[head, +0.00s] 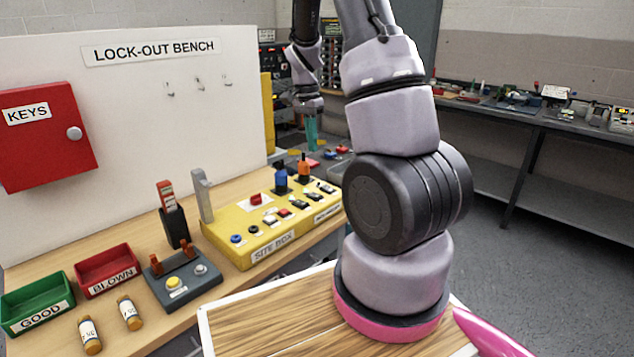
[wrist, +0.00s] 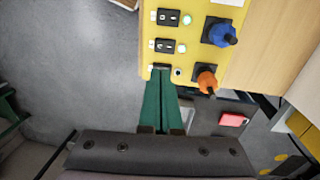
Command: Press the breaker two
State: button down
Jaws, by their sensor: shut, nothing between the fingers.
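The yellow site box (head: 235,245) lies on the bench and carries a row of black rocker breakers. In the head view the breakers include a left one (head: 299,200), a middle one (head: 313,194) and a right one (head: 326,187). The wrist view shows two breakers clearly, an upper one (wrist: 167,17) and a middle one (wrist: 165,46). A third is mostly hidden at my fingertips; I cannot read which is breaker two. My gripper (wrist: 161,72), with green fingers, is shut and empty. In the head view my gripper (head: 311,130) appears above and beyond the box, apart from it.
A blue knob (head: 280,178) and an orange knob (head: 304,168) stand up from the box behind the breakers. In the wrist view the orange knob (wrist: 206,82) is close to the fingers. A red button (head: 255,199) and other buttons fill the box's left part.

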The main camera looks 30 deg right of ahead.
aim_at(315, 195)
jog(key=f, duration=0.4)
jog(key=s+f, duration=0.1)
jog(key=f, duration=0.8)
jog(key=shift+s+d+f, duration=0.25)
jog(key=shift+s+f, duration=0.05)
jog(key=shift+f, duration=0.1)
jog(key=shift+s+f, duration=0.4)
jog(key=shift+f, duration=0.05)
jog(key=shift+s+f, duration=0.15)
jog(key=shift+s, duration=0.2)
jog(key=shift+d, duration=0.1)
jog(key=shift+w, duration=0.1)
jog(key=shift+w+a, duration=0.25)
jog(key=shift+w, duration=0.4)
jog(key=shift+a+r, duration=0.1)
jog(key=shift+r, duration=0.1)
